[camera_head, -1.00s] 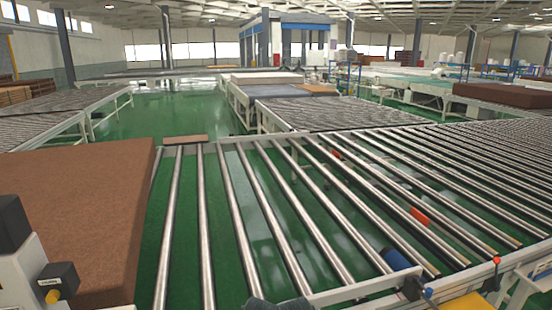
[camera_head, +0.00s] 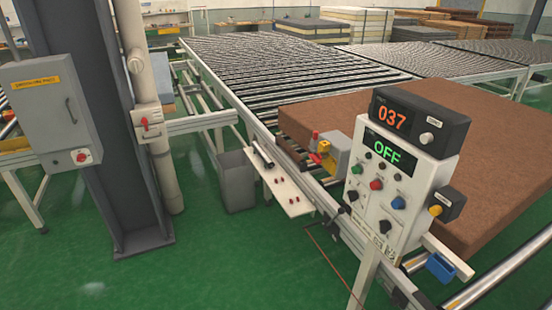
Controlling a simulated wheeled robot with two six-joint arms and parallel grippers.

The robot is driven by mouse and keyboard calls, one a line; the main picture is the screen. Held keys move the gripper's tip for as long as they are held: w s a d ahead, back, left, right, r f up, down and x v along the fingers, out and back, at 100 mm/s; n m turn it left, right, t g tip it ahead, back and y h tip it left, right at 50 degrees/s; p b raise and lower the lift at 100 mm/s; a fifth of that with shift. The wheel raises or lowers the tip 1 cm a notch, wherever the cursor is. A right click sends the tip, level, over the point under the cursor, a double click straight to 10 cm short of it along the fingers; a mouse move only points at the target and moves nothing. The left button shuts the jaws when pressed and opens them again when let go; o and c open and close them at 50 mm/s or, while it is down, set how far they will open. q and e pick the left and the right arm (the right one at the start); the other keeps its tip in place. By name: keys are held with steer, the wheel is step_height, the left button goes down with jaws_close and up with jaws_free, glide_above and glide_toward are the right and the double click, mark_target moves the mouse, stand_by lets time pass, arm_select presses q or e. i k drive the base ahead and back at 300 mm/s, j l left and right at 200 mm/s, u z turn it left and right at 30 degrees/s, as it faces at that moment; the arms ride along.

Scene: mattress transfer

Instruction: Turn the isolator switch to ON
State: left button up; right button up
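Neither of my grippers is in view. A white control box (camera_head: 358,205) stands on a post at the right, with a green OFF display (camera_head: 389,153) and several coloured buttons and knobs. A small white box with a red handle (camera_head: 146,125) is on the column at the left. A red rotary knob (camera_head: 82,157) sits on the lower corner of a grey cabinet (camera_head: 35,92) with a yellow label. A grey box with a yellow and red part (camera_head: 326,150) is on the conveyor edge. I cannot tell which of these is the isolator switch; the labels are too small to read.
A black display reading 037 (camera_head: 392,118) tops the control box. A brown mattress (camera_head: 460,110) lies on the roller conveyor (camera_head: 270,65) behind it. A dark steel column (camera_head: 95,200) and a grey bin (camera_head: 236,182) stand at the left. Green floor (camera_head: 210,270) is clear in front.

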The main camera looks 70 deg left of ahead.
mark_target(317, 158)
steer(key=u, duration=2)
